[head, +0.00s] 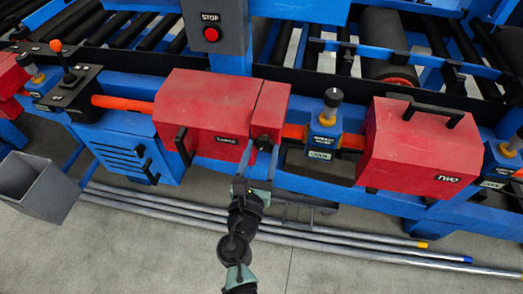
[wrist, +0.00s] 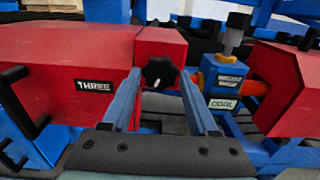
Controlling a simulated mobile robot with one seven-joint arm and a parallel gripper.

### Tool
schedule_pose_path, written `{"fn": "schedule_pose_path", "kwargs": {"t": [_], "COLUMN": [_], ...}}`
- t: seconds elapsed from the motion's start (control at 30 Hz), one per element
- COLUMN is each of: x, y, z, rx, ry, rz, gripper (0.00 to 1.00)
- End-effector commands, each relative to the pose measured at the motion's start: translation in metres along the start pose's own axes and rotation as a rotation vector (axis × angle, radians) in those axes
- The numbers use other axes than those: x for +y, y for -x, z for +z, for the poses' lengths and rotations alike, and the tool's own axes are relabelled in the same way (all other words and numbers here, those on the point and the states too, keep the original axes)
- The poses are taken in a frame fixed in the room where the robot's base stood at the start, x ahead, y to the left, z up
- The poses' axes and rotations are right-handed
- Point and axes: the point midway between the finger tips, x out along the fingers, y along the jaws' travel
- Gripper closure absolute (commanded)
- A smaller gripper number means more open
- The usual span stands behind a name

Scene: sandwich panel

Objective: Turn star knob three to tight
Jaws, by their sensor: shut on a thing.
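In the head view the knob (head: 264,143) is a small dark shape at the lower right of the red housing (head: 212,105), partly hidden by my gripper (head: 261,160).
A blue valve block with a dark knob (head: 326,120) and a COAL label stands to the right. Beyond it is the red housing labelled TWO (head: 420,145). A red stop button (head: 211,34) is above. A grey bin (head: 40,185) and long pipes (head: 160,212) are on the floor.

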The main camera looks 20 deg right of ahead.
Motion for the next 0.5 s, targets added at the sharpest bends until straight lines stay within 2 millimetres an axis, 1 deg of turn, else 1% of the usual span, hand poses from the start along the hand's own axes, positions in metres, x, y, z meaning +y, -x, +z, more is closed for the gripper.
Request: {"fn": "schedule_pose_path", "kwargs": {"t": [0.03, 0.13, 0.33, 0.5], "x": [-0.0001, -0.0001, -0.0001, 0.0000], "y": [0.0002, 0.0002, 0.0003, 0.0003], "z": [-0.0001, -0.0001, -0.0005, -0.0012], "rx": [0.000, 0.000, 0.000, 0.000], "ry": [0.000, 0.000, -0.011, -0.065], "rz": [0.000, 0.000, 0.000, -0.001], "gripper": [0.78, 0.96, 0.96, 0.96]}}
